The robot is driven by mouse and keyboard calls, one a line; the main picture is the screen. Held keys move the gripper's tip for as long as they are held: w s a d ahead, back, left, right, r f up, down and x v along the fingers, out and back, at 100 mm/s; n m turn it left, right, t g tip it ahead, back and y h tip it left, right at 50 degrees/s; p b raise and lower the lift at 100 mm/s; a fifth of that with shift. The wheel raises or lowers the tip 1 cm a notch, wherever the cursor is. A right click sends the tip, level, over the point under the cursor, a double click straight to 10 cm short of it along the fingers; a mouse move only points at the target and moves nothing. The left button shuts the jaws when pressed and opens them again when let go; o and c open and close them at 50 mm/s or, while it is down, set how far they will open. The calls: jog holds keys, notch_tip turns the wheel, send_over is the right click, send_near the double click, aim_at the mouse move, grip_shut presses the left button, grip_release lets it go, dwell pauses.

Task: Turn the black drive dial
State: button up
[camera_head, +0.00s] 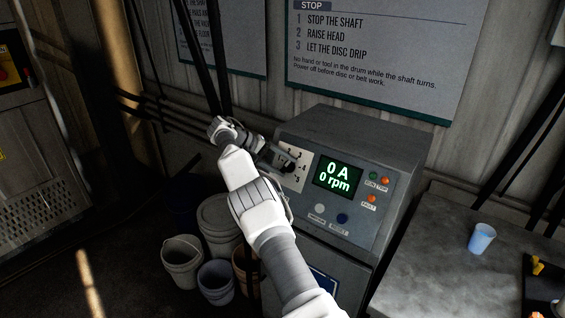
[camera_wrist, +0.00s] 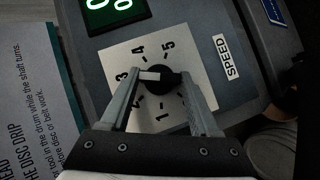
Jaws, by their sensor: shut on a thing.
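The black drive dial (camera_wrist: 158,83) sits on a pale plate (camera_wrist: 190,58) numbered 1 to 5, with "SPEED" printed beside it. A white bar on the dial points about at the 3 in the wrist view. My gripper (camera_wrist: 157,72) is shut on the dial, one finger on each side. In the head view my gripper (camera_head: 281,165) reaches the plate from the left and partly hides the dial. The green display (camera_head: 337,176) reads 0 A and 0 rpm.
Lamps (camera_head: 385,181) and two buttons (camera_head: 342,218) are on the same grey cabinet (camera_head: 345,130). Several buckets (camera_head: 182,262) stand on the floor at left. A bench (camera_head: 430,270) at right holds a blue cup (camera_head: 482,238). A sign (camera_head: 375,50) hangs behind.

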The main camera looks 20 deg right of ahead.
jog(key=shift+f, duration=0.15)
jog(key=o, duration=1.4)
jog(key=shift+c, duration=0.2)
jog(key=shift+r, duration=0.2)
